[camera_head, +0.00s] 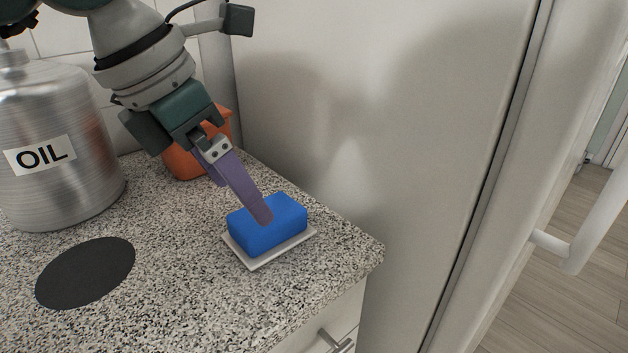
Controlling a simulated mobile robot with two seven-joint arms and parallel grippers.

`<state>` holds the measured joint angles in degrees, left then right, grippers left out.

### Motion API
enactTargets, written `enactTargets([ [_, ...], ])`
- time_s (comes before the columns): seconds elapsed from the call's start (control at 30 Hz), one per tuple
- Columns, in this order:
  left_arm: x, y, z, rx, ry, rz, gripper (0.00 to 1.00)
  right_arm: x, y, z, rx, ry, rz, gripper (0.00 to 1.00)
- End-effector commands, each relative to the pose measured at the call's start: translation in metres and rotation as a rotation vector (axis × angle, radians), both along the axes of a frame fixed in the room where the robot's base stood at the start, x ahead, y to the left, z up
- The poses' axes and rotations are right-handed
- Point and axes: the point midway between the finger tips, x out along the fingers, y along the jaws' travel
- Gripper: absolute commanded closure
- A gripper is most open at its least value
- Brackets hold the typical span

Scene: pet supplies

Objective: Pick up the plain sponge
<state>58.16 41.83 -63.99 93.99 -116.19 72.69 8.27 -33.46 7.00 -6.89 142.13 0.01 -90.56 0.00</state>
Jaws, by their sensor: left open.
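The plain sponge (285,216) is a solid blue block. It lies on a small pale dish (252,263) near the right corner of the speckled counter. My left gripper (264,217) comes down from the upper left and is open. Its purple finger overlaps the sponge's top in the head view. I cannot tell whether it touches the sponge or is just above or in front of it. The other finger is mostly hidden. My right gripper does not show.
A metal OIL canister (60,130) stands at the left. An orange container (185,163) stands behind my gripper. A black disc (86,272) lies on the speckled counter (185,300). A tall pale panel (400,110) rises close to the right of the sponge.

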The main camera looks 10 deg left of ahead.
Motion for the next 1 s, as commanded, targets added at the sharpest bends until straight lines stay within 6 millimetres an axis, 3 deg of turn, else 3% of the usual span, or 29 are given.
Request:
enactTargets([
  [0.33,0.011,-0.010,-0.045,-0.003,0.003,-0.001,0.00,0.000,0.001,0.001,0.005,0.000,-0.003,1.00],
  [0.67,0.013,-0.012,-0.052,-0.003,-0.001,-0.002,0.00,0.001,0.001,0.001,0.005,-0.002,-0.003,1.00],
  [1.0,0.013,-0.012,-0.052,-0.004,-0.001,-0.001,0.38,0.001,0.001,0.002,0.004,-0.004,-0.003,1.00],
])
